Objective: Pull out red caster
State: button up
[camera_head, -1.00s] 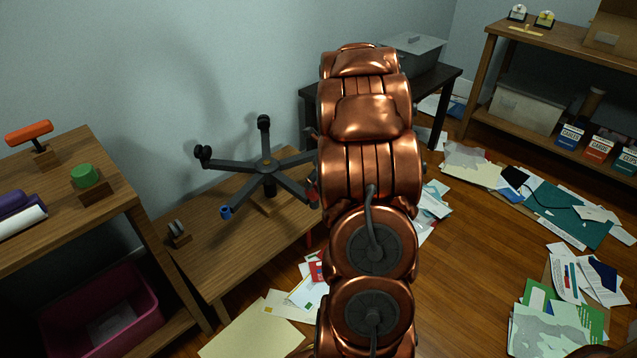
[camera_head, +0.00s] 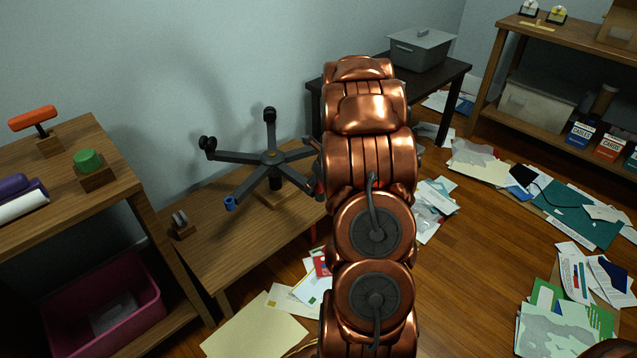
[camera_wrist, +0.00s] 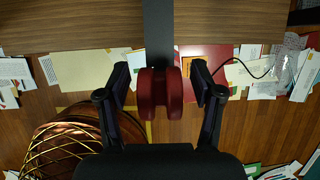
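The red caster (camera_wrist: 160,92) shows in the middle of the wrist view, at the end of a dark grey leg (camera_wrist: 158,35). My gripper (camera_wrist: 164,78) is open, with one black finger on each side of the caster. Gaps show between the fingers and the caster. In the head view the five-legged chair base (camera_head: 271,159) stands upside down on a low wooden table (camera_head: 215,260). One leg ends in a blue caster (camera_head: 230,203), and others carry black casters.
A shelf with a green knob (camera_head: 88,159) and a pink bin (camera_head: 105,318) stands at the left. A dark table (camera_head: 445,82) holds a grey box (camera_head: 421,50) behind my arm. Loose papers (camera_head: 255,327) lie on the floor. A wooden shelf (camera_head: 483,75) stands at the right.

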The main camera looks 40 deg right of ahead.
grip_shut()
dwell(0.8)
jog(key=shift+r+p, duration=0.7)
jog(key=shift+p, duration=0.55)
dwell(0.5)
jog(key=c, duration=0.6)
grip_release()
grip_shut()
jog(key=shift+f, duration=0.1)
jog(key=shift+r+p, duration=0.65)
jog(key=shift+p, duration=0.55)
